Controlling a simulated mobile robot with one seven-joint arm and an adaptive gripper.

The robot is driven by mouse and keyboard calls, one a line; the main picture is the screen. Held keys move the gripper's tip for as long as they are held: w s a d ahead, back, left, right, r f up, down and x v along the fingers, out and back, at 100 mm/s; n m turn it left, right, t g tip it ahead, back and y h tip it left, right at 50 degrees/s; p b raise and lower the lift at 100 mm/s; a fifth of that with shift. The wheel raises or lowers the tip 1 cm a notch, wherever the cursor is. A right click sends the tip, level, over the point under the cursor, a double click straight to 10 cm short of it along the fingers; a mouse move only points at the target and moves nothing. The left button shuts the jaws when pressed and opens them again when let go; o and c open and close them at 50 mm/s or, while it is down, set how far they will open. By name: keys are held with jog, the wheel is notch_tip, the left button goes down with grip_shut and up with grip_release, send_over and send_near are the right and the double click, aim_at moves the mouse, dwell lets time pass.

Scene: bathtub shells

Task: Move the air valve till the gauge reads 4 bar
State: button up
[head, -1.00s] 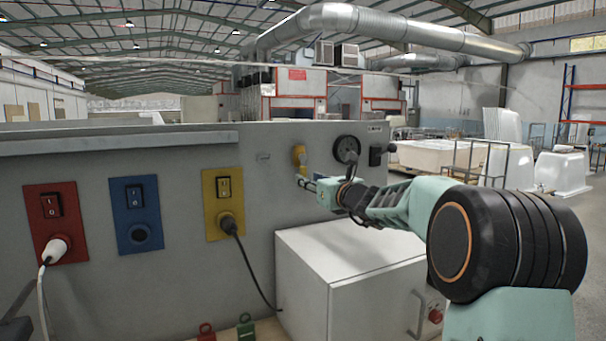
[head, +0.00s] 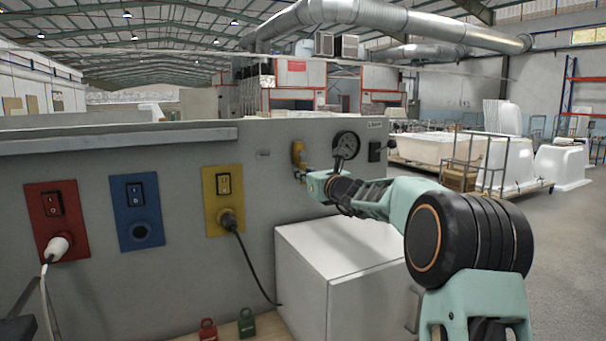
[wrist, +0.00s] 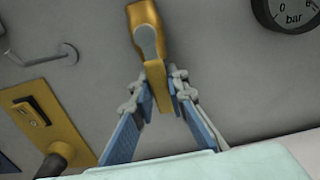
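The air valve has a yellow handle (head: 298,152) on the grey panel, left of the round black gauge (head: 346,145). In the wrist view the handle (wrist: 145,30) hangs down from a grey pivot. My gripper (head: 301,176) is at the lower end of the handle. In the wrist view my gripper's blue-padded fingers (wrist: 163,86) close in on both sides of the handle, with little or no gap. The gauge's lower edge (wrist: 289,12) shows there with "0" and "bar". Its needle is too small to read in the head view and cut off in the wrist view.
Red (head: 57,218), blue (head: 137,213) and yellow (head: 223,201) switch plates are on the panel's left. A white box (head: 345,275) stands below my arm. A black knob block (head: 375,152) is right of the gauge. A small hook (wrist: 50,56) is on the panel.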

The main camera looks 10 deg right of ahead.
grip_shut()
jog(key=shift+d+f+n+b, duration=0.15)
jog(key=shift+n+b, duration=0.15)
jog(key=shift+b, duration=0.15)
jog(key=shift+w+d+n+b, duration=0.15)
jog(key=shift+d+n+b, duration=0.2)
jog(key=shift+n+b, duration=0.65)
jog(key=shift+w+d+r+n+b, duration=0.1)
jog(key=shift+d+r+n+b, duration=0.25)
jog(key=shift+n, duration=0.35)
jog(key=shift+w+d+r+n+b, duration=0.1)
jog(key=shift+d+n+b, duration=0.2)
jog(key=shift+n+b, duration=0.35)
jog(key=o, duration=0.8)
grip_release()
jog(key=shift+c, duration=0.2)
